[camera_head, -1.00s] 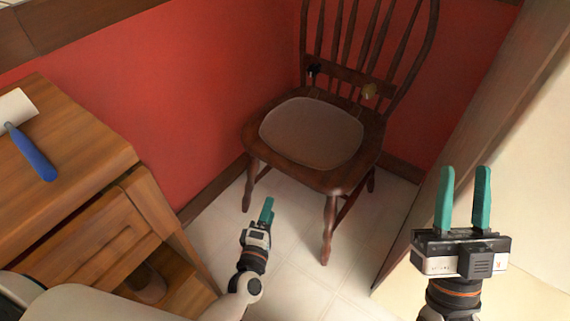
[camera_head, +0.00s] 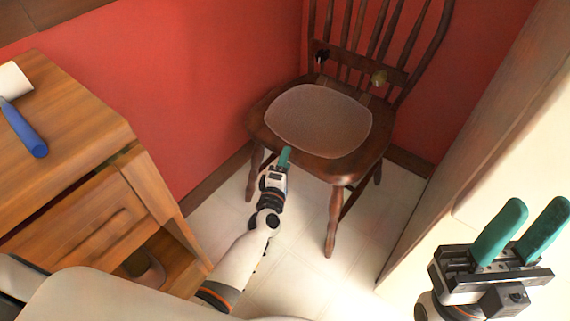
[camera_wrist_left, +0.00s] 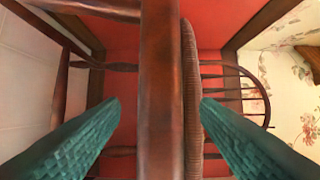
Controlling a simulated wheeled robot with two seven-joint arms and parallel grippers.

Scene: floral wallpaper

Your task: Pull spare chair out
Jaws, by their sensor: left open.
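The dark brown wooden chair (camera_head: 345,168) stands in the corner of the red walls, with a spindle back and a pale seat pad (camera_head: 318,122). My left gripper (camera_head: 286,154) is at the front edge of the seat, left of the front leg. In the left wrist view the seat's wooden edge (camera_wrist_left: 158,95) runs upright between my two open teal fingers, with the pad's edge (camera_wrist_left: 191,95) beside it. Neither finger is seen pressing on the wood. My right gripper (camera_head: 528,222) is open and empty at the lower right, away from the chair.
A wooden cabinet (camera_head: 60,110) with a blue-handled tool (camera_head: 24,128) on top stands at the left. A pale panel or wall edge (camera_head: 470,130) rises at the right. Tiled floor (camera_head: 300,262) in front of the chair is clear.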

